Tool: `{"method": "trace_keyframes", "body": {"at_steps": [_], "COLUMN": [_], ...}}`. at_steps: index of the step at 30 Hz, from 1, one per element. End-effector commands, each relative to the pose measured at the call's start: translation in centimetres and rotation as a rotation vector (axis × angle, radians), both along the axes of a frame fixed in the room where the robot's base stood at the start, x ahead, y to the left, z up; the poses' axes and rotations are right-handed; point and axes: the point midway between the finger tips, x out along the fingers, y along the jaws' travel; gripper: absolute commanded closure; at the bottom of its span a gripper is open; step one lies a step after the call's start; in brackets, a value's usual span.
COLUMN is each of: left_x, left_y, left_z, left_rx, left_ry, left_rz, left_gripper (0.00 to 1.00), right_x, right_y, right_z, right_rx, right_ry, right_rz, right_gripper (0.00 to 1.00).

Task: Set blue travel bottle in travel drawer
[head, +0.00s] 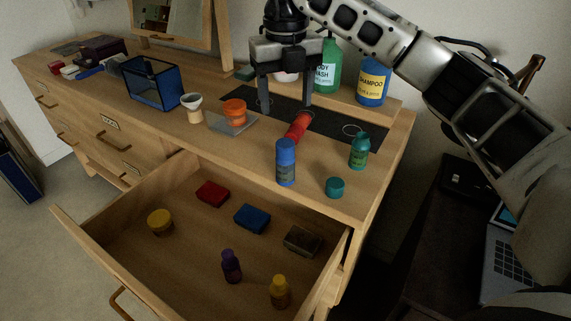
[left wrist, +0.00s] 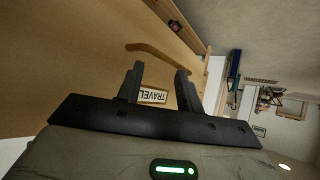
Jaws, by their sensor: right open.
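The blue travel bottle (head: 286,165) stands upright on the dresser top near its front edge. The travel drawer (head: 185,274) is pulled open below it. My right gripper (head: 286,103) is open and points down behind the bottle, apart from it, over the dark mat. My left gripper (left wrist: 160,82) is out of the head view. In the left wrist view its fingers are apart with nothing between them, facing a wooden front with a TRAVEL label (left wrist: 153,96) and a curved handle (left wrist: 165,53).
The drawer holds a yellow jar (head: 160,221), red and blue boxes, a dark box (head: 302,241), a purple bottle (head: 231,267) and a yellow bottle (head: 280,292). A red tube (head: 297,127), teal bottle (head: 359,151) and teal jar (head: 335,187) are near the blue bottle. Bare drawer floor lies between items.

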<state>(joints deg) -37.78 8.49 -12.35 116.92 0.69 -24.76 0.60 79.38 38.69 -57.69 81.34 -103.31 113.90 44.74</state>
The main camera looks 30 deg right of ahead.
Motion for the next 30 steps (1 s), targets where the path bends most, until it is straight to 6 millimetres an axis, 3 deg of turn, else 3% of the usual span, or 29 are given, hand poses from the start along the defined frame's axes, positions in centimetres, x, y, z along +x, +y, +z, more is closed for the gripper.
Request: {"method": "trace_keyframes", "body": {"at_steps": [6, 12, 20, 30], "left_x": [0.1, -0.1, -0.2, -0.3], "left_y": [0.0, 0.1, 0.2, 0.3], "left_z": [0.5, 0.5, 0.5, 1.1], "left_rx": [0.001, 0.004, 0.008, 0.008], "left_ry": [-0.003, 0.002, 0.010, 0.013], "left_rz": [0.000, 0.001, 0.002, 0.010], "left_gripper": [0.64, 0.64, 0.64, 0.64], "right_x": [-0.2, -0.1, -0.1, 0.0], "right_y": [0.0, 0.1, 0.1, 0.2], "right_z": [-4.9, -8.3, -10.2, -14.5], "right_rx": [0.002, 0.004, 0.004, 0.006], "right_ry": [0.006, 0.002, 0.002, -0.001], "right_rz": [0.003, 0.003, 0.004, 0.005], "right_gripper": [0.37, 0.37, 0.37, 0.37]}}
